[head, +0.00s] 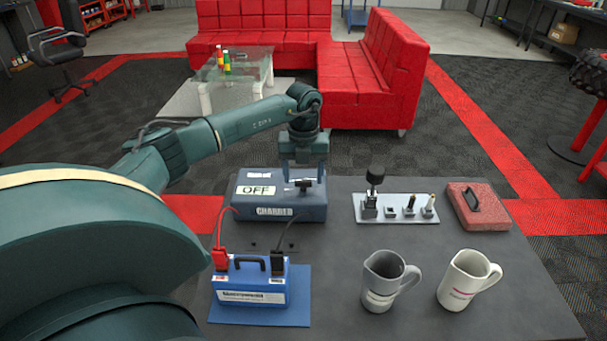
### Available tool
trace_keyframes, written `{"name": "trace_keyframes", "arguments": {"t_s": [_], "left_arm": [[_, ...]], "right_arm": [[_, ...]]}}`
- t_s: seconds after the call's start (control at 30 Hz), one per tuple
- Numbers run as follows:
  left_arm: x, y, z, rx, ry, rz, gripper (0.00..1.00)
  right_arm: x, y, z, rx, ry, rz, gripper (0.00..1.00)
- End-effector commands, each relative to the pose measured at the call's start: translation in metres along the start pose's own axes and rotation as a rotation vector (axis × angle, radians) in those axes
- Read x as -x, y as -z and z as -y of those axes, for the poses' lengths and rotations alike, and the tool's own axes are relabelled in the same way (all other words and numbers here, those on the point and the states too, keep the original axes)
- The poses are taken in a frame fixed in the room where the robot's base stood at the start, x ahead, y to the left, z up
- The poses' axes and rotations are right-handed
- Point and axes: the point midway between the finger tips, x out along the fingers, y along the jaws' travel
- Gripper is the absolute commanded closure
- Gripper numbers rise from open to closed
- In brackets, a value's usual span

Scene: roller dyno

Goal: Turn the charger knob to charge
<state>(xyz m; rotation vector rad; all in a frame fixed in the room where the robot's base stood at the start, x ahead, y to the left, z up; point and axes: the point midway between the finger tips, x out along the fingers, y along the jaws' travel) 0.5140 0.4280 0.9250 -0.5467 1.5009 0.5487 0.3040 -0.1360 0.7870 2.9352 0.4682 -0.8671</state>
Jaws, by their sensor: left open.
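The charger (250,205) is a blue-grey box at the back left of the dark table. A label on its top reads OFF (256,190). A small dark knob (303,184) sits on the right part of its top. My left gripper (302,178) points down over the knob, with its fingers apart. I cannot tell whether the fingers touch the knob. A blue battery (250,288) stands in front of the charger on a blue mat. A red clamp (220,258) and a dark clamp (277,263) are on it, with cables to the charger. My right gripper is not in view.
Right of the charger is a metal plate (372,218) with several small parts. A red block with a dark handle (479,207) is at the right. A grey jug (386,280) and a white jug (466,281) stand at the front. The table (335,255) is clear between charger and jugs.

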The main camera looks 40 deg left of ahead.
Motion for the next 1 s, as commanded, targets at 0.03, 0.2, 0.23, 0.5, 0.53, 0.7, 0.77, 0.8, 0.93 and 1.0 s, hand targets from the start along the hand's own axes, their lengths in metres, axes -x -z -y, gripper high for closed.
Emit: {"name": "trace_keyframes", "arguments": {"t_s": [0.03, 0.2, 0.23, 0.5, 0.53, 0.7, 0.77, 0.8, 0.93, 1.0], "left_arm": [[-0.0036, 0.0001, 0.0002, 0.000, 0.000, 0.000, 0.38], [-0.0086, 0.0002, 0.0003, 0.000, 0.001, 0.000, 0.38], [-0.0087, 0.0002, 0.0003, 0.000, 0.001, 0.000, 0.38], [-0.0083, 0.0002, 0.0004, 0.000, 0.001, 0.000, 0.47], [-0.0082, 0.0002, 0.0004, 0.000, 0.001, 0.000, 0.50], [-0.0080, 0.0001, 0.0004, 0.000, 0.001, 0.000, 0.64], [-0.0080, 0.0001, 0.0004, 0.000, 0.001, 0.000, 0.68], [-0.0080, 0.0001, 0.0004, 0.000, 0.001, 0.000, 0.72], [-0.0079, 0.0001, 0.0004, 0.000, 0.001, 0.000, 0.82], [-0.0078, 0.0000, 0.0003, -0.001, 0.001, 0.000, 0.83]], "right_arm": [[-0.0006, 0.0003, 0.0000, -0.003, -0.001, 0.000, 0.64], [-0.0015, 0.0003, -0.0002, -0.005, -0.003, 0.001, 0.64], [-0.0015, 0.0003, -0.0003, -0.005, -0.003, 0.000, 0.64], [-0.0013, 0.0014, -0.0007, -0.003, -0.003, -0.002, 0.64], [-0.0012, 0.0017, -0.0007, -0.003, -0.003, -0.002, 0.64], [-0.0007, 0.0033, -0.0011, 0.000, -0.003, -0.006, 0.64], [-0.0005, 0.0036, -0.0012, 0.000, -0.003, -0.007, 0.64], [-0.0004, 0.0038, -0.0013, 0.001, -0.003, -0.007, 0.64], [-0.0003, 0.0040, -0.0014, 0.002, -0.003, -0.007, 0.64], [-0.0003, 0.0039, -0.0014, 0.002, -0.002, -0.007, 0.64]]}}
